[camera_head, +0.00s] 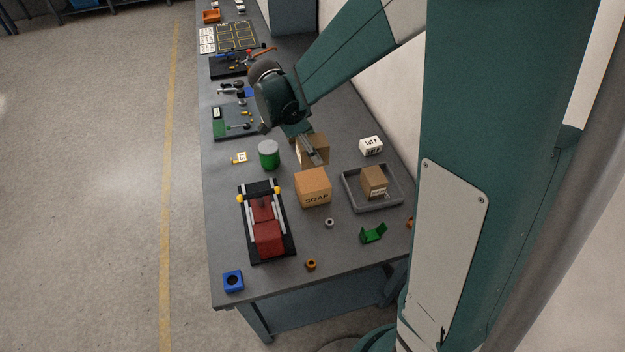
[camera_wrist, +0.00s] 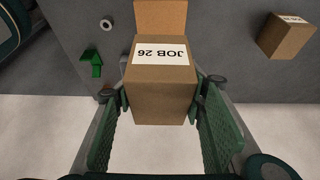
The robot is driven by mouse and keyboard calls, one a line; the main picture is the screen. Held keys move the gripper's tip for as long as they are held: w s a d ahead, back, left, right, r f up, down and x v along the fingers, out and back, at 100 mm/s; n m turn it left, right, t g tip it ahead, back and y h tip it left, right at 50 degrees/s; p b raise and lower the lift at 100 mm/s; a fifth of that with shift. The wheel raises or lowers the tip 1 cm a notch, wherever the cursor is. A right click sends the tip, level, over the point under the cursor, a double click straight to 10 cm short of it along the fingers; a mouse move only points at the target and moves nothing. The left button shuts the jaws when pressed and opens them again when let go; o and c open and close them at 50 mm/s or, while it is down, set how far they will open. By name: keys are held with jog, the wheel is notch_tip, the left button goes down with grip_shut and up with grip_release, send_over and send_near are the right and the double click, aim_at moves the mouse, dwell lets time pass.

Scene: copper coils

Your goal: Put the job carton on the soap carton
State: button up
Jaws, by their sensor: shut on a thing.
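The job carton (camera_wrist: 160,90) is a brown box with a white label reading JOB 26, upside down in the wrist view. My gripper (camera_wrist: 161,95) is shut on it, one green finger on each side. In the head view, my gripper (camera_head: 311,153) partly hides the held carton (camera_head: 323,149), which shows just behind the soap carton (camera_head: 313,188). The soap carton is an orange-tan box standing on the bench. An orange-tan box, apparently the soap carton (camera_wrist: 160,15), shows partly behind the job carton in the wrist view. The gap between the two cartons is hard to judge.
A grey tray (camera_head: 352,198) right of the soap carton holds another brown labelled carton (camera_head: 373,180). A white box (camera_head: 371,145) stands behind the tray. A green cylinder (camera_head: 268,155) and a red-and-black fixture (camera_head: 266,222) stand left. A grey ring (camera_head: 329,223) and green bracket (camera_head: 373,233) lie in front.

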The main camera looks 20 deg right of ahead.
jog(key=shift+f, duration=0.15)
send_over(312, 180)
jog(key=shift+f, duration=2.8)
jog(key=shift+f, duration=2.05)
jog(key=shift+f, duration=0.15)
jog(key=o, duration=1)
jog(key=shift+r, duration=0.25)
